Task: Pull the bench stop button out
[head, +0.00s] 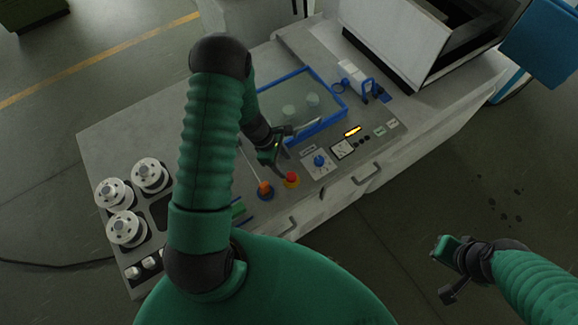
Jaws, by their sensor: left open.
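The stop button (291,178) is a red mushroom cap on a yellow base. It sits on the front panel of the grey bench (115,130). My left gripper (280,160) is open just behind and above the button, with one dark finger close to it. I cannot tell whether that finger touches the cap. The cap is in plain view. My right gripper (443,270) is open and empty over the floor at the lower right, away from the bench.
An orange-topped knob (265,188) stands close left of the button. A blue-rimmed tank (335,117) is behind. Several wire spools (126,229) stand at left.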

